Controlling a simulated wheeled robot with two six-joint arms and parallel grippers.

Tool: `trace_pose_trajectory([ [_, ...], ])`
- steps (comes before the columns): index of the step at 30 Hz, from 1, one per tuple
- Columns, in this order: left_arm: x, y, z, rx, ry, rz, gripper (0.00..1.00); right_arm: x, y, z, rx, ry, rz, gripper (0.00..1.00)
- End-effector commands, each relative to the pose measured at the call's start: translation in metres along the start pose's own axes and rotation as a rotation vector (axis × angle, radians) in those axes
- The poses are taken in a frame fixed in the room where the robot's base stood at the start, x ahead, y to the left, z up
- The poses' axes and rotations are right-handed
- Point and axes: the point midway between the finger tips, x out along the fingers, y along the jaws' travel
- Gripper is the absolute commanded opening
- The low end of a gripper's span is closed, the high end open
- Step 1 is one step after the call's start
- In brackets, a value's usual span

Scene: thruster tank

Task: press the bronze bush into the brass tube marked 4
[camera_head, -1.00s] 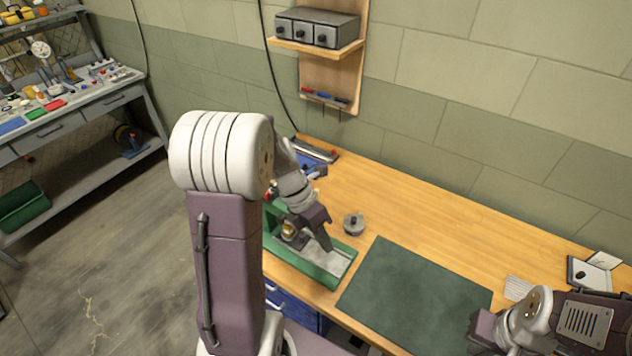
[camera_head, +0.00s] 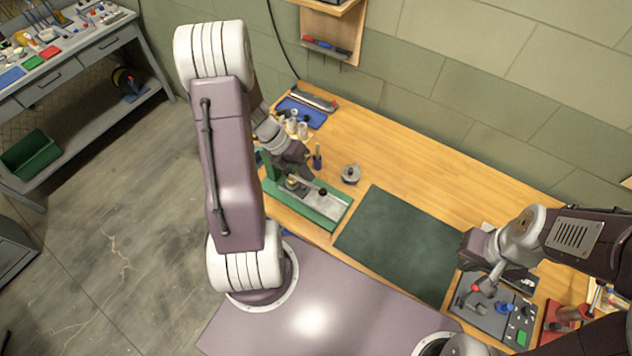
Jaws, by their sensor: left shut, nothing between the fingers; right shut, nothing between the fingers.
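A green fixture (camera_head: 327,222) with a grey metal bed (camera_head: 325,205) stands at the left end of the bench. A small brass-coloured piece (camera_head: 292,181) sits on a grey block at its left part; I cannot tell whether it is the tube or the bush, and no mark 4 is readable. My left gripper (camera_head: 300,164) is shut and empty, just above and behind that piece, and partly hides the fixture's back. My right gripper (camera_head: 468,248) is shut and empty over the right part of the bench, near the mat's right edge; its fingertips are hard to make out.
A dark green mat (camera_head: 395,240) lies clear mid-bench. A round grey part with a black knob (camera_head: 350,174) and a dark upright cylinder (camera_head: 317,157) stand behind the fixture. A blue tray (camera_head: 302,112) is at the back left. A grey panel (camera_head: 490,316) lies below my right gripper.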

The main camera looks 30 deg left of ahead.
Motion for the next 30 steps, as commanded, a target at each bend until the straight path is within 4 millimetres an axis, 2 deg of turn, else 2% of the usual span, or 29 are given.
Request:
trace_pose_trajectory([
  [3, 0.025, -0.001, -0.001, 0.000, 0.005, -0.002, 0.00, 0.000, 0.000, 0.000, 0.000, 0.000, 0.000, 0.00],
  [9, 0.052, 0.000, 0.000, 0.001, 0.002, -0.001, 0.00, -0.001, 0.000, 0.000, 0.000, 0.000, 0.000, 0.00],
  [14, 0.060, 0.000, 0.000, 0.001, 0.000, 0.000, 0.00, -0.001, 0.000, 0.000, 0.000, 0.000, 0.000, 0.00],
  [22, 0.060, 0.000, 0.000, 0.002, 0.000, 0.001, 0.00, -0.001, 0.000, 0.000, 0.000, 0.000, 0.000, 0.00],
  [27, 0.075, 0.002, -0.001, 0.010, 0.001, 0.037, 0.00, 0.012, 0.000, 0.001, 0.000, 0.000, 0.000, 0.00],
  [30, 0.074, 0.001, -0.001, 0.009, 0.001, 0.043, 0.00, 0.009, 0.000, 0.001, 0.000, 0.000, 0.000, 0.00],
])
